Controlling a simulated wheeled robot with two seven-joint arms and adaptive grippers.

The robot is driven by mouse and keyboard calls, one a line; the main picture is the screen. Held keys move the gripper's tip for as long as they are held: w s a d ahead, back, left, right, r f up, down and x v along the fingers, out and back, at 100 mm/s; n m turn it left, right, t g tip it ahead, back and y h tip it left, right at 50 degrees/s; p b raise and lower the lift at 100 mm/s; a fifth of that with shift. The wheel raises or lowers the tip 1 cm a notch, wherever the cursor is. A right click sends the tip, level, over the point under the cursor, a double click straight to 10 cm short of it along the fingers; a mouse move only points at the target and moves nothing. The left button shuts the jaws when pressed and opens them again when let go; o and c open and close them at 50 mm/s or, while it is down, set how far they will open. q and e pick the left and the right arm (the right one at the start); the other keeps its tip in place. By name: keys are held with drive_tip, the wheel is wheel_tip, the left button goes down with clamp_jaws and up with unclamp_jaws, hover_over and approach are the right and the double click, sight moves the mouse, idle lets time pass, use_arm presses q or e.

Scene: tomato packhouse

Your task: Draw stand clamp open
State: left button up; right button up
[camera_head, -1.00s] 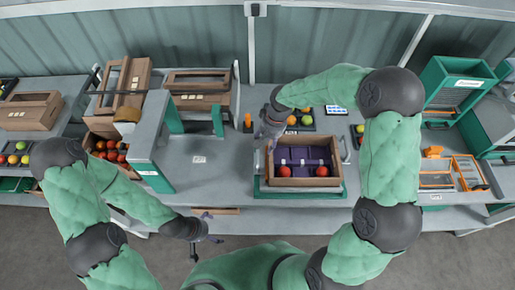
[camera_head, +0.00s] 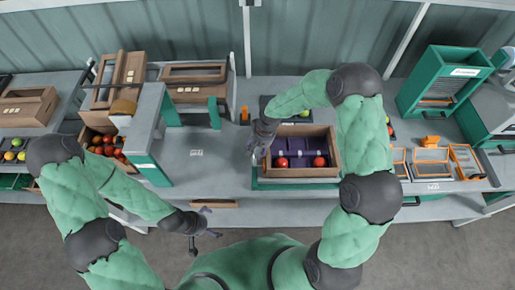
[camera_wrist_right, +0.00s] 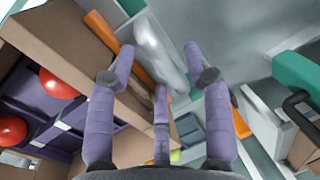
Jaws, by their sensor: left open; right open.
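A brown crate (camera_head: 303,172) with a purple insert and red tomatoes sits on the green stand (camera_head: 262,184). My right gripper (camera_head: 259,150) is open at the crate's left side. In the right wrist view my right gripper (camera_wrist_right: 157,78) has its fingers spread. A pale grey bar (camera_wrist_right: 160,50), which looks like the stand clamp, runs beside the crate wall and lies between the fingers in the picture. I cannot tell whether they touch it. An orange strip (camera_wrist_right: 113,38) lies along the wall. My left gripper (camera_head: 206,224) is open and empty in front of the bench.
A small orange item (camera_head: 245,115) is behind my right gripper. Orange-framed trays (camera_head: 430,163) lie to the right.

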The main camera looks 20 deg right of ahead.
clamp_jaws()
drive_tip(key=a, duration=0.2)
drive_tip(key=w+a+b, duration=0.1)
drive_tip(key=shift+w+a, duration=0.1)
drive_tip(key=shift+a, duration=0.3)
drive_tip(key=shift+c, duration=0.7)
unclamp_jaws()
drive_tip(key=shift+a, duration=0.1)
drive_tip(key=shift+o, duration=0.7)
drive_tip(key=shift+a, duration=0.1)
drive_tip(key=shift+r, duration=0.1)
